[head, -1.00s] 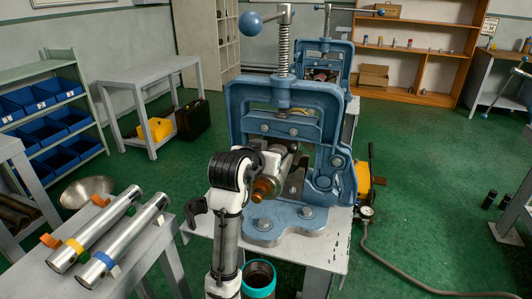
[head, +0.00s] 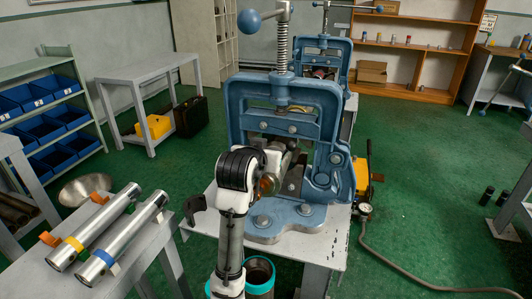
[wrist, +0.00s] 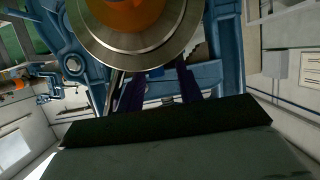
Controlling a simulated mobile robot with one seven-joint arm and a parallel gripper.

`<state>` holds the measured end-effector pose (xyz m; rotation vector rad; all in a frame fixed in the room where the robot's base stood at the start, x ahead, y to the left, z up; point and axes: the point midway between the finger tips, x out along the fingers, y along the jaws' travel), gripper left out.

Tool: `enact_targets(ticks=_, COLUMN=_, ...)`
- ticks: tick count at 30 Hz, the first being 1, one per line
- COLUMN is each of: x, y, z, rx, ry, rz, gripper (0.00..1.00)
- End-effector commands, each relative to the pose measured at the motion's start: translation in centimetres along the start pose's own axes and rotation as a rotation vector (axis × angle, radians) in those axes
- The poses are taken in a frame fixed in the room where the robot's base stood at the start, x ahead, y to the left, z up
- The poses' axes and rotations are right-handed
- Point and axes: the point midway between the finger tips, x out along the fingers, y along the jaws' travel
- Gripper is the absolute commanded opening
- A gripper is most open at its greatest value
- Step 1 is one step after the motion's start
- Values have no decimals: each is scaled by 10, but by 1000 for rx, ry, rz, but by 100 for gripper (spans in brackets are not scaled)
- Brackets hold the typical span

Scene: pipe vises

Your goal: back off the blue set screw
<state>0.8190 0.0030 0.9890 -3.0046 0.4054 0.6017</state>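The blue vise (head: 235,110) stands on the grey table in the head view, with a vertical spring-wrapped screw (head: 283,45) on top and a blue ball knob (head: 250,22) on its handle. I cannot tell for sure which part is the blue set screw. A small blue spot (wrist: 156,73) shows between my dark fingers in the wrist view; it is too small to name. My gripper (wrist: 160,85) is in front of the vise, its fingers apart; the tips are partly hidden behind a metal disc (wrist: 150,42) with an orange centre. In the head view my wrist covers the contact area.
Two metal pipes (head: 110,228) lie on the left bench. A dark cylinder with a teal rim (head: 262,288) is below my arm. A gauge (head: 365,209) with a hose stands to the right of the vise table.

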Motion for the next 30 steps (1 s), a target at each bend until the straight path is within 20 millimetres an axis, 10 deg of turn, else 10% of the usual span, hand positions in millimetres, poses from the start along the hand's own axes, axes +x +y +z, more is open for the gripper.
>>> enact_targets(ticks=30, x=2, y=-4, z=0, rx=115, ry=0, rz=278, gripper=40)
